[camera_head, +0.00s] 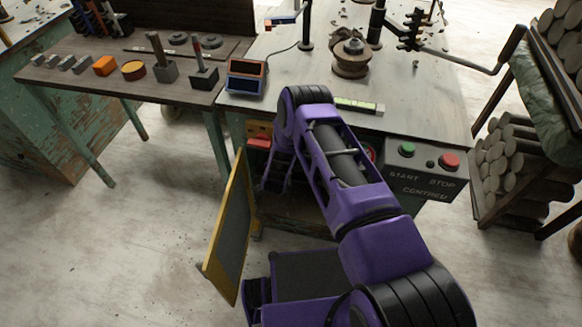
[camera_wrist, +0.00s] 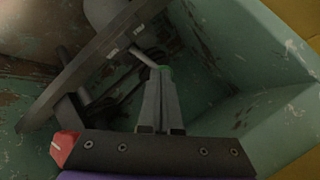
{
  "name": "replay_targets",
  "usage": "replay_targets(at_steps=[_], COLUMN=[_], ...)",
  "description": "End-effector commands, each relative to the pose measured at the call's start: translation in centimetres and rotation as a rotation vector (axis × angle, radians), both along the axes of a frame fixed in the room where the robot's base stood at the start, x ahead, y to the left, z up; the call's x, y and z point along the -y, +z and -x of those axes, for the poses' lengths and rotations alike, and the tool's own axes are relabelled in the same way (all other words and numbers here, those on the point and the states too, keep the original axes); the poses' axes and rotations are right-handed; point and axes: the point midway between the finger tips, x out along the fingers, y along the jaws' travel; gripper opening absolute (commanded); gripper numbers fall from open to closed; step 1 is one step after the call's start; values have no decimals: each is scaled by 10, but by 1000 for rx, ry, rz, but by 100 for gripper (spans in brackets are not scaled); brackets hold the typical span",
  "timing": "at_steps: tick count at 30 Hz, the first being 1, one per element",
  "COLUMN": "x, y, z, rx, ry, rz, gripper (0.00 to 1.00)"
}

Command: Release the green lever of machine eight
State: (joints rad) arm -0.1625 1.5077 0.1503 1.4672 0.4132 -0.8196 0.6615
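The machine is a scuffed grey-topped bench (camera_head: 420,112) with a green cabinet below; no number eight is legible. In the wrist view, a pale rod (camera_wrist: 143,56) ends in a small green part, the green lever's tip (camera_wrist: 166,69), inside the cabinet. My gripper (camera_wrist: 161,78) is inside the cabinet, its two fingers close together around this green end, which they mostly cover. In the head view my purple arm reaches into the open cabinet front and hides the gripper and the lever.
A yellow-edged door (camera_head: 236,230) stands open left of my arm. A control panel (camera_head: 425,171) with a green and a red button is at right. A red part (camera_wrist: 64,148) and a dark slanted disc (camera_wrist: 85,65) are close to the gripper. A tool table (camera_head: 60,48) stands left.

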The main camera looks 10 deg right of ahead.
Motion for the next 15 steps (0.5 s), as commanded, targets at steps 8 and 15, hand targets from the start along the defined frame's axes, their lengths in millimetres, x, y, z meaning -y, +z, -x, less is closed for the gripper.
replay_targets(at_steps=[8, 15], x=[0, 0], y=[6, 16], z=[0, 0], rx=[1, 1], ry=[-1, 0], rz=[-1, -1], gripper=[0, 0])
